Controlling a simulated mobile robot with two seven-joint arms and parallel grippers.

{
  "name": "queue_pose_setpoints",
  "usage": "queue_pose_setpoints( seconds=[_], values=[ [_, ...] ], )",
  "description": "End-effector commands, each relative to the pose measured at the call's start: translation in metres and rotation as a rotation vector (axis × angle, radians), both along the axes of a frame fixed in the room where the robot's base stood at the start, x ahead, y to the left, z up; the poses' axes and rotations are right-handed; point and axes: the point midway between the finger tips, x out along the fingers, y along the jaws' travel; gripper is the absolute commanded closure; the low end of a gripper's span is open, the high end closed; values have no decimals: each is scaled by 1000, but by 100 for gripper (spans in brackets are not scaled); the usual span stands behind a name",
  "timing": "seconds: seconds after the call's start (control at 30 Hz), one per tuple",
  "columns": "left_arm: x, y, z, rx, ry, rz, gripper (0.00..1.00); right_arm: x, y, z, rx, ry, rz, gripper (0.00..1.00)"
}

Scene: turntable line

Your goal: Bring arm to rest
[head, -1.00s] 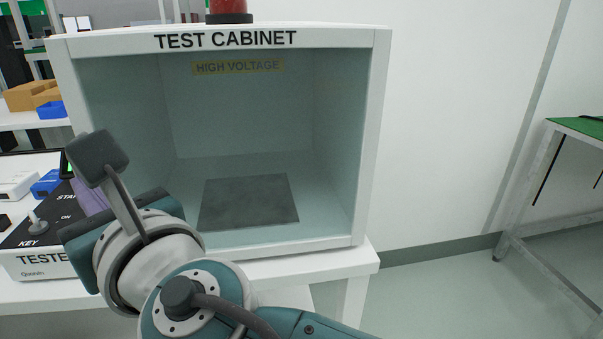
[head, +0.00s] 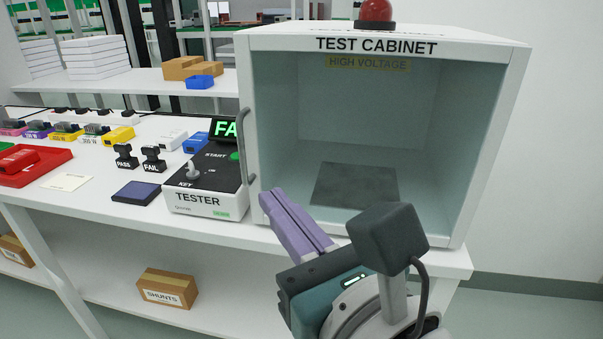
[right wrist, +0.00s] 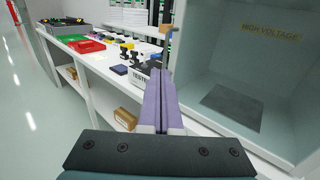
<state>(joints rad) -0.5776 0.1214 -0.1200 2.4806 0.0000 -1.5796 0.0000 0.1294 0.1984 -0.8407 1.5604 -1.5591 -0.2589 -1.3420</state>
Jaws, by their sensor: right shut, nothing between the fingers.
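My right gripper (head: 275,196) has purple fingers that are closed together with nothing between them. In the head view it is in front of the test cabinet (head: 487,130), near the cabinet's lower left front edge. Its fingers also show in the right wrist view (right wrist: 156,90), pointing toward the bench. The cabinet is open at the front, and a dark mat (head: 355,185) lies bare on its floor. My left gripper does not show in any view.
The tester (head: 205,203) stands left of the cabinet with a green "FA" display partly visible. The PASS stamp (head: 125,156), FAIL stamp (head: 153,159), a dark blue pad (head: 136,191) and a red tray (head: 50,176) are further left. A shunts box (head: 167,288) sits on the lower shelf.

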Motion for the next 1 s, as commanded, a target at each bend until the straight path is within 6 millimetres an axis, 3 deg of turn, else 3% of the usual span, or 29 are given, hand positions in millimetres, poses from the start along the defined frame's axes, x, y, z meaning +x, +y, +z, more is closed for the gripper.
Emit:
queue_pose_setpoints(
  seconds=[0.13,0.23,0.33,0.4,0.5,0.57,0.63,0.77,0.8,0.83,1.0],
  values=[
    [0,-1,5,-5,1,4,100,-8,-9,6,39,19,-24,100],
    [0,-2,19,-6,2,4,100,-2,-35,29,235,113,-143,100],
    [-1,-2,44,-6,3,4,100,4,-93,56,649,308,-399,100],
    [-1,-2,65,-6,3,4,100,-5,-146,62,1030,472,-641,100],
    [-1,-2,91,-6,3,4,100,-42,-204,52,1544,667,-989,100],
    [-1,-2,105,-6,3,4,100,-72,-223,45,1803,751,-1182,100],
    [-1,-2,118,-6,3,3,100,-109,-233,41,2056,826,-1393,100],
    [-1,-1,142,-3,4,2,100,-176,-233,51,2410,909,-1772,100],
    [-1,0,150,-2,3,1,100,-197,-229,59,-2309,-856,1754,100],
    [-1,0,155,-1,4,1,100,-212,-226,66,-2218,-811,1729,100],
    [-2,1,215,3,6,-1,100,-210,-224,125,-2219,-816,1727,100]
  ],
)
